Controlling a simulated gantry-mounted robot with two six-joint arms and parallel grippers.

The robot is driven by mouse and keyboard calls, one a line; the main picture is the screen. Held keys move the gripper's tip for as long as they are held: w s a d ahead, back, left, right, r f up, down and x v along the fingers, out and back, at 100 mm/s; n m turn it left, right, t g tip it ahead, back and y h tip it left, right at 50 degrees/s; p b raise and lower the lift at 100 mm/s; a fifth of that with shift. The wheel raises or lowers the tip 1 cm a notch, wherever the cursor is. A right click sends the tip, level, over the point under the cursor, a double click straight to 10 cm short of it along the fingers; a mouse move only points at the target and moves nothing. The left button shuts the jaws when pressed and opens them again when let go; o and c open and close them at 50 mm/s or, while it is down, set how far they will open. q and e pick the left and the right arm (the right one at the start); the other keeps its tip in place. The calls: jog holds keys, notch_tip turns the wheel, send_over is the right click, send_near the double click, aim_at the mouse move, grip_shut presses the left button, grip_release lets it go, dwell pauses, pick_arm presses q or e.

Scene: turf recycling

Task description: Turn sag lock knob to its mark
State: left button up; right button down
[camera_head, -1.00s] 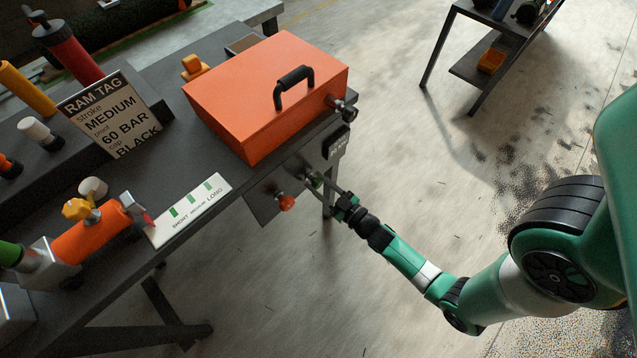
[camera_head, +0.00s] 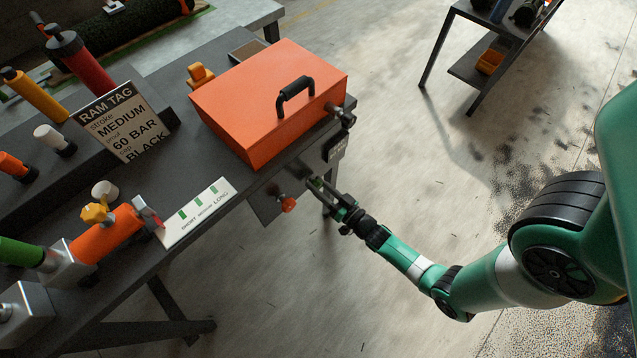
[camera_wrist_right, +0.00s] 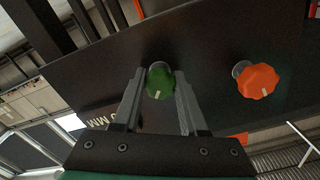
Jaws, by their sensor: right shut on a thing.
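A green knob (camera_wrist_right: 159,81) with a pale line on its face sits between the fingers of my right gripper (camera_wrist_right: 160,88) in the right wrist view. The fingers are shut on it, one on each side. An orange knob (camera_wrist_right: 258,81), also with a pale line, is to its right on the same dark panel (camera_wrist_right: 205,65). In the head view, my right gripper (camera_head: 318,184) reaches the panel (camera_head: 264,206) below the table edge, beside the orange knob (camera_head: 288,204). The green knob is mostly hidden there. I cannot tell which knob is the sag lock. My left gripper is out of view.
An orange box (camera_head: 240,110) with a black handle stands on the table above the panel. A RAM TAG sign (camera_head: 120,120), an orange cylinder (camera_head: 105,235) and a stroke gauge plate (camera_head: 197,214) are to the left. Open floor lies right of the table.

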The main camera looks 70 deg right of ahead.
jog(key=m+p, duration=0.1)
jog(key=m, duration=0.2)
jog(key=shift+m, duration=2.1)
jog(key=shift+c, duration=2.2)
grip_release()
jog(key=shift+s+a+p, duration=0.1)
jog(key=shift+p, duration=0.2)
jog(key=p+v, duration=0.2)
jog(key=v, duration=0.9)
jog(key=shift+s+p, duration=0.2)
jog(key=shift+p, duration=0.2)
